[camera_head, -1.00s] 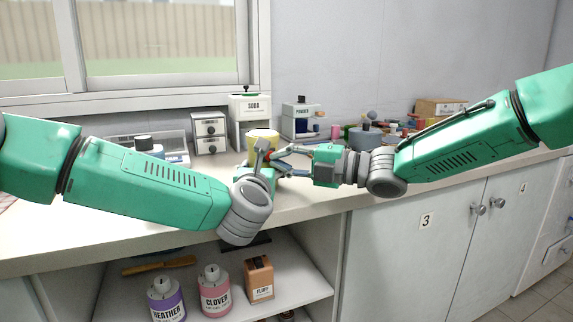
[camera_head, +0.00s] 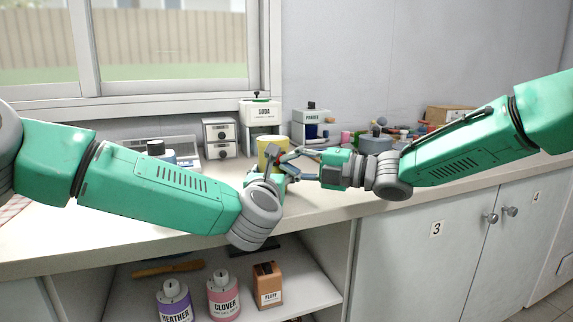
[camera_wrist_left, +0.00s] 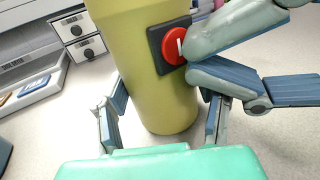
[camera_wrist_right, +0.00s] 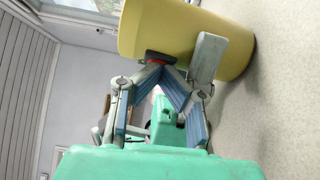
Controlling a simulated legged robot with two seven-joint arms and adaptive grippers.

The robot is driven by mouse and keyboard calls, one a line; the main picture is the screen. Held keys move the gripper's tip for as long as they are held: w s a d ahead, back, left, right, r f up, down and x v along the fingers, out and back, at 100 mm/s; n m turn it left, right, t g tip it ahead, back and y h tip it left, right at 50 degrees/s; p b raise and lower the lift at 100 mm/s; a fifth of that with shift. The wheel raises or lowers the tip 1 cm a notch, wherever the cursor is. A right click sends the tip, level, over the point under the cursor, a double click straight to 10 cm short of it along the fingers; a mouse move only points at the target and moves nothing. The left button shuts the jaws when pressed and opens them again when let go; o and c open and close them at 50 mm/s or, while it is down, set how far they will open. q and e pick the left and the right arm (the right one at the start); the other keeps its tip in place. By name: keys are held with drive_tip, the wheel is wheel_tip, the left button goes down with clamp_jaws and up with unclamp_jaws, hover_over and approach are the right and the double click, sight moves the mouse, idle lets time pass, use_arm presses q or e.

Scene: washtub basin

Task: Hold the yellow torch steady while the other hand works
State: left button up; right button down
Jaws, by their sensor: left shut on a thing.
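The yellow torch (camera_head: 272,144) is a thick upright cylinder above the counter. It fills the middle of the left wrist view (camera_wrist_left: 158,100), with a red button (camera_wrist_left: 175,46) on a dark plate on its side. My left gripper (camera_head: 274,168) is shut on the torch, one finger on each side in the left wrist view. My right gripper (camera_head: 284,160) comes from the right, its fingertips close together at the red button. The torch also shows in the right wrist view (camera_wrist_right: 180,32), where the button is mostly hidden; I cannot tell whether the tips press it.
Several small coloured items crowd the back right. Bottles (camera_head: 224,300) stand on the shelf below. The front counter right of the grippers is clear.

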use_arm(q)
drive_tip(key=shift+d+f, duration=0.15)
drive_tip(key=shift+d, duration=0.05)
use_arm(e)
drive_tip(key=v, duration=0.7)
drive_tip(key=shift+s+d+f, duration=0.1)
drive_tip(key=shift+d, duration=0.25)
use_arm(q)
drive_tip(key=shift+a, duration=0.1)
drive_tip(key=o, duration=1.5)
use_arm(e)
drive_tip(key=shift+a, duration=0.1)
